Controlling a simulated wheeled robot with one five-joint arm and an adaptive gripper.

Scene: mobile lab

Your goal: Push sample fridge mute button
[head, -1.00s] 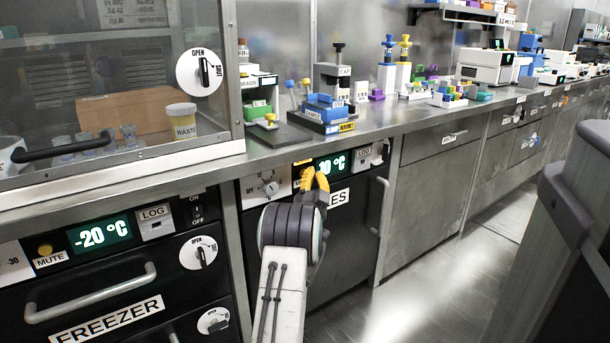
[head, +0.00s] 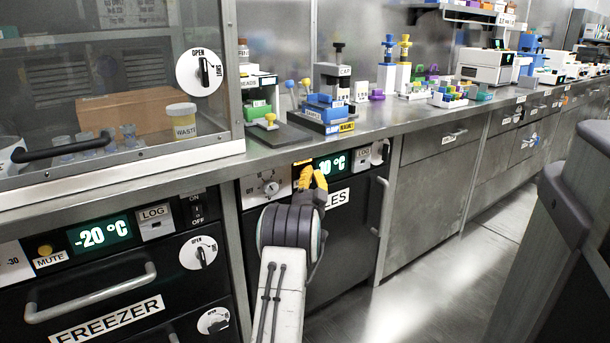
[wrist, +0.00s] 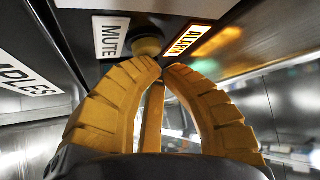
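The sample fridge (head: 345,225) is the dark unit under the bench, its label partly hidden behind my gripper. In the wrist view its round mute button (wrist: 148,42) sits between the white MUTE label (wrist: 110,37) and the lit ALARM label (wrist: 187,38). My gripper (head: 312,174) is in front of the fridge's control strip and hides the button in the head view. In the wrist view the yellow fingertips of my gripper (wrist: 161,68) are together, empty, and just below the button. I cannot tell whether they touch it.
The freezer (head: 130,285) at left has its own mute button (head: 45,250). The fridge's temperature display (head: 333,164) is right of my gripper, and its door handle (head: 381,205) is further right. The bench edge (head: 300,160) runs above.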

